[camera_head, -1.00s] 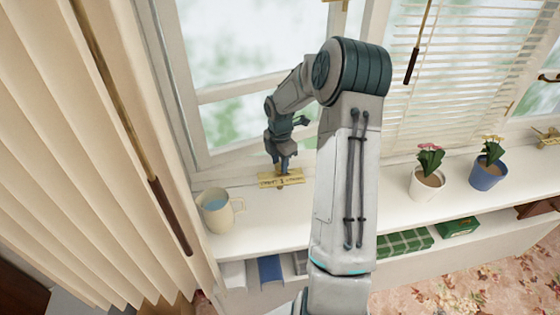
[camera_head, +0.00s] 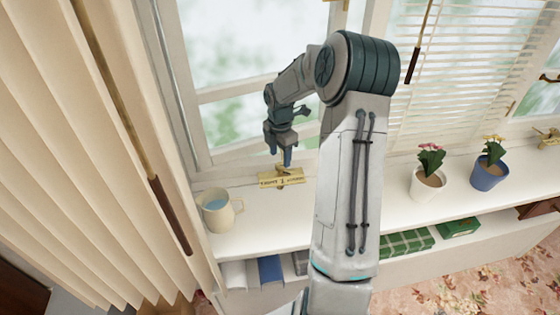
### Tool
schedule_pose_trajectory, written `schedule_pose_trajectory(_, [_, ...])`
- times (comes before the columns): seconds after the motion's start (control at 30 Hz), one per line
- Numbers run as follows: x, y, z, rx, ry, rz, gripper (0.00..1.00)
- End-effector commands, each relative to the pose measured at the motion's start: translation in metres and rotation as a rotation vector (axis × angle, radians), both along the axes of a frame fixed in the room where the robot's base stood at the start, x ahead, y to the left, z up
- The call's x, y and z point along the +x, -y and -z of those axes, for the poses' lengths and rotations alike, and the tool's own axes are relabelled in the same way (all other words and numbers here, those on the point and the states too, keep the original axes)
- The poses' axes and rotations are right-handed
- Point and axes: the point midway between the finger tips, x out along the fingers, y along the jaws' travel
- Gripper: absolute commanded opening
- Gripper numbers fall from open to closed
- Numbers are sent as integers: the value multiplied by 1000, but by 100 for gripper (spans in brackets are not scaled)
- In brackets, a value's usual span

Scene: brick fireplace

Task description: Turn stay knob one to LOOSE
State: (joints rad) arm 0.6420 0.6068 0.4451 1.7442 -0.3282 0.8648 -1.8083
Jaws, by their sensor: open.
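A small brass plate with dark lettering and a figure 1 (camera_head: 281,179) sits on the white sill below the left window. A small brass knob (camera_head: 281,168) shows just above the plate, partly hidden; which way it is turned I cannot tell. My gripper (camera_head: 281,160) points down just above and behind the plate, with its fingers apart and nothing seen between them. Whether a finger touches the knob I cannot tell.
A mug of blue liquid (camera_head: 217,211) stands left of the plate. A white flowerpot (camera_head: 427,183) and a blue flowerpot (camera_head: 485,172) stand to the right. Another brass fitting (camera_head: 547,138) is at far right. Pleated curtains (camera_head: 85,170) hang at left.

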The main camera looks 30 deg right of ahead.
Motion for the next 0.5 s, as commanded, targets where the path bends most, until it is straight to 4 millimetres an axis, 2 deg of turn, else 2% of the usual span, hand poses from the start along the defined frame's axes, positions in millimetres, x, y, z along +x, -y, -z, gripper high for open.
schedule_pose_trajectory(0.1, [1,0,-29,-3,7,1,54])
schedule_pose_trajectory(0.3, [1,0,-72,-3,7,1,54])
schedule_pose_trajectory(0.5, [1,-1,-98,0,3,0,54])
